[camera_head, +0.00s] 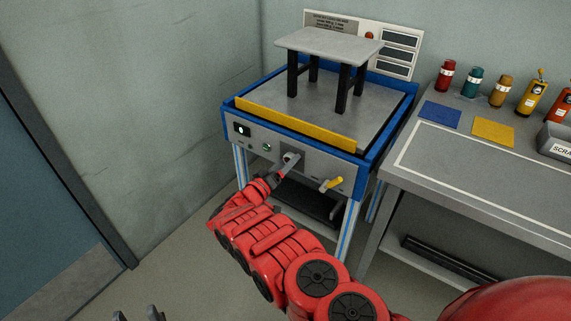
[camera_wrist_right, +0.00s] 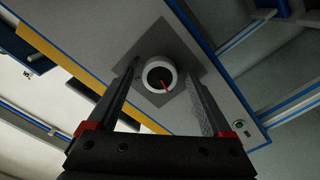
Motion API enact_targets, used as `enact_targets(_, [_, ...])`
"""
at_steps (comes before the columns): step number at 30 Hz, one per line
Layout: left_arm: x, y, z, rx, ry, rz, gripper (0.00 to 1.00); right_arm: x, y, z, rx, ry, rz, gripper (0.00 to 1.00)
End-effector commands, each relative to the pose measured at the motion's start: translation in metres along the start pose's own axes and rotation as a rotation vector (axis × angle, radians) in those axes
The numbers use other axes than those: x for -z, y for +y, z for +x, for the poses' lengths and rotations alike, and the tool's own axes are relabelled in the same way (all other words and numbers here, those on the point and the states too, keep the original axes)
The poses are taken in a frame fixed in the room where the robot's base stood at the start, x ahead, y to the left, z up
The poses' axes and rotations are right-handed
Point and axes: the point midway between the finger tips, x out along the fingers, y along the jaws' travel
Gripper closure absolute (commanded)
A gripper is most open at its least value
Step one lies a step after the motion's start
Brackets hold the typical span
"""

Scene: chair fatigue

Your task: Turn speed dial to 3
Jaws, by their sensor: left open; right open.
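The speed dial (camera_wrist_right: 148,75) is a round knob with a white rim, a dark face and a red pointer, on a grey plate of the machine's front panel. In the right wrist view the pointer slants to the lower right; no numbers are readable. My right gripper (camera_wrist_right: 163,80) is open, one finger on each side of the dial; I cannot tell whether they touch it. In the head view this gripper (camera_head: 286,166) is at the panel and partly covers the dial (camera_head: 291,157). My left gripper (camera_head: 138,315) is open and empty at the bottom left edge, far from the panel.
The blue-framed machine (camera_head: 228,125) carries a grey stool (camera_head: 330,46) behind a yellow bar (camera_head: 295,124). A workbench (camera_head: 440,160) with bottles stands at right.

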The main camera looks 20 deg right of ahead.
Motion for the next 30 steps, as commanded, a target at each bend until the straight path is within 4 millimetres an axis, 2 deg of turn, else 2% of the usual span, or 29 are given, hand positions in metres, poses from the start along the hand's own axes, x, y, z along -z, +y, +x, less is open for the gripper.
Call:
enact_targets(8, [0.0, 0.0, 0.0, 0.0, 0.0, 0.0, 0.5, 0.0005, 0.0, 0.0012, 0.0, 0.001, 0.0, 0.18])
enact_targets(21, [0.0, 0.0, 0.0, 0.0, 0.0, 0.0, 0.5, 0.0008, -0.0001, 0.0009, 0.001, 0.001, 0.001, 0.97])
enact_targets(22, [0.0, 0.0, -0.0001, 0.0, 0.0, 0.0, 0.5, 0.0008, -0.0001, 0.0009, 0.001, 0.001, 0.001, 1.0])
enact_targets(30, [0.0002, -0.0001, 0.0011, 0.0, 0.0, 0.0, 0.5, 0.001, 0.0001, 0.0008, 0.001, 0.001, 0.03, 1.0])
